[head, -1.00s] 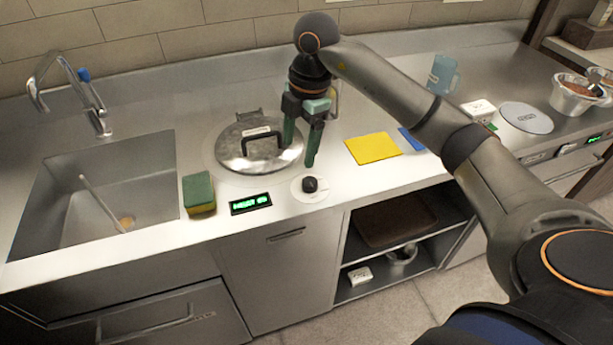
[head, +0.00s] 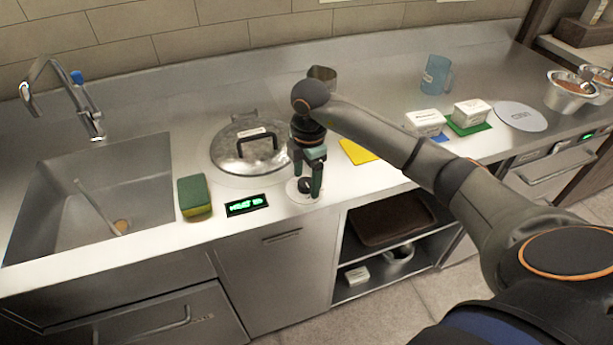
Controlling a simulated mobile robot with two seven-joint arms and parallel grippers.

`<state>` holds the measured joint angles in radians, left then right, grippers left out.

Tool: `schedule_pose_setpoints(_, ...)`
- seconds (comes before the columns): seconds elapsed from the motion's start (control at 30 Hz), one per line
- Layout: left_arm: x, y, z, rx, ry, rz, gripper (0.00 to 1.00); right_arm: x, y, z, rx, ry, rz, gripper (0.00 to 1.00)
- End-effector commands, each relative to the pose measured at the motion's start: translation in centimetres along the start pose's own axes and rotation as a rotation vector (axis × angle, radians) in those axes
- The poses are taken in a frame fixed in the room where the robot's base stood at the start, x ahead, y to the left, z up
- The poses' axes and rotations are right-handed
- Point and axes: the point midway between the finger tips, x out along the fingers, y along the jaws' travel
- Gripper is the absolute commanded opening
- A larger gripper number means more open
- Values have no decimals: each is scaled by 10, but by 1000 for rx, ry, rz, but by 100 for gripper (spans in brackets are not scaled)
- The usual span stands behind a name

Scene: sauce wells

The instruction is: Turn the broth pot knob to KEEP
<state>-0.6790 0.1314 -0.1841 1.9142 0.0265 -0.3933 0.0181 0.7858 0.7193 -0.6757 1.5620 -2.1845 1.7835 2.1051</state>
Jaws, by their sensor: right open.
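The broth pot (head: 228,152) is set in the counter under a metal lid with a black handle. The black knob (head: 304,185) sits on a round white dial plate (head: 293,194) in front and to the right of the pot. A small green-lit display (head: 247,204) is left of the dial; its text is too blurred to read surely. My right gripper (head: 309,186) points down over the knob, with its open fingers around or beside it; contact cannot be told. The fingers partly hide the knob and dial. My left gripper is out of view.
A green and yellow sponge (head: 195,197) stands beside the sink (head: 125,185). White boxes (head: 425,122), a blue jug (head: 437,75) and metal bowls (head: 571,92) are at the right. An open shelf (head: 350,270) is below the counter.

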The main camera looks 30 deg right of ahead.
Motion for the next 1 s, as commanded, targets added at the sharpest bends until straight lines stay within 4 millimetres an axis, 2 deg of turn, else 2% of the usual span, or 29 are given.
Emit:
schedule_pose_setpoints(0.3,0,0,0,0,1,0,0,3,0,0,-1,0,-1,75)
schedule_pose_setpoints(0.9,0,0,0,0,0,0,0,2,0,0,0,0,0,7)
schedule_pose_setpoints(1.0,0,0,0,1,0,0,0,2,0,0,0,0,0,0)
